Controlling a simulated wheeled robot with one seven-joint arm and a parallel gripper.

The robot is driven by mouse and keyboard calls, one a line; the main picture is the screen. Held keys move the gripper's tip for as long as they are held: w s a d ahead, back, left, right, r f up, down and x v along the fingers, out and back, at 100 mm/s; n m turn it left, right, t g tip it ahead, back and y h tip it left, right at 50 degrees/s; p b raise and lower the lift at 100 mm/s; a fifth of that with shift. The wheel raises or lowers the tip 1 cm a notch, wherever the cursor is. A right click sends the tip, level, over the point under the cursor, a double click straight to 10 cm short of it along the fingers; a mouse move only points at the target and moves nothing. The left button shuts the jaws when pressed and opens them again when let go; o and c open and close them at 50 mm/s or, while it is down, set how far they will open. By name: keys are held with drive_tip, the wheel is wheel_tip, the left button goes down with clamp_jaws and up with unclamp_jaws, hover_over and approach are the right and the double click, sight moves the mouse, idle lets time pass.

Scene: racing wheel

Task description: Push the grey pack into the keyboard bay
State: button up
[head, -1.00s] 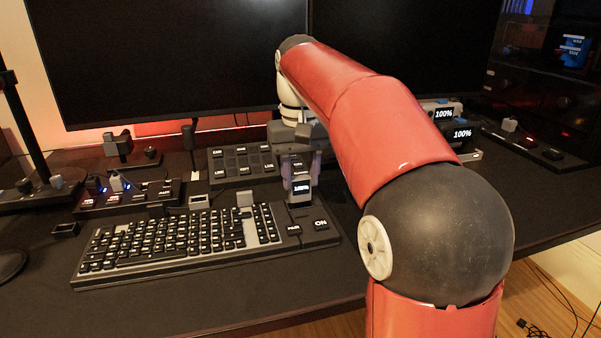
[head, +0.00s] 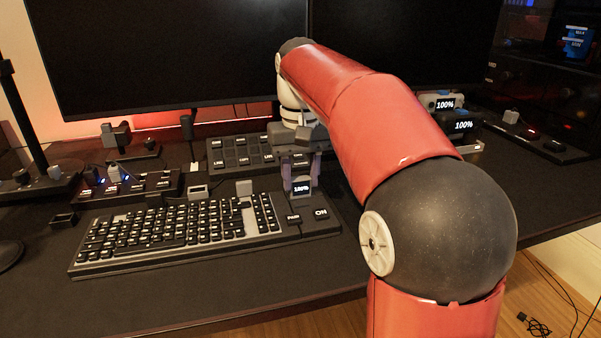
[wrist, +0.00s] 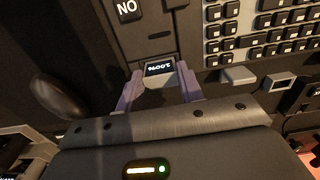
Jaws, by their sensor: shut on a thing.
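My gripper (head: 301,180) is shut on a grey pack (wrist: 160,79), one purple finger on each side. The pack's small screen reads 100%; it also shows in the head view (head: 301,190). The black keyboard (head: 180,236) lies on the desk with its rear right part just in front of the pack. In the wrist view, the pack's front end is at the keyboard's rear edge (wrist: 157,48). I cannot tell how far the pack is inside the bay, as the bay opening is hidden by the pack and fingers.
Two more units with 100% screens (head: 463,126) stand at the right behind my arm. A button box (head: 240,153) is behind the keyboard, and a switch panel (head: 130,186) is at the left. Small grey blocks (head: 244,188) stand along the keyboard's rear edge. Monitors close off the back.

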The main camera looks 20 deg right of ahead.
sight(301, 179)
drive_tip(key=o, duration=1.1)
wheel_tip(301, 179, up, 8)
drive_tip(key=shift+f+p, duration=0.1)
drive_tip(key=shift+p, duration=1)
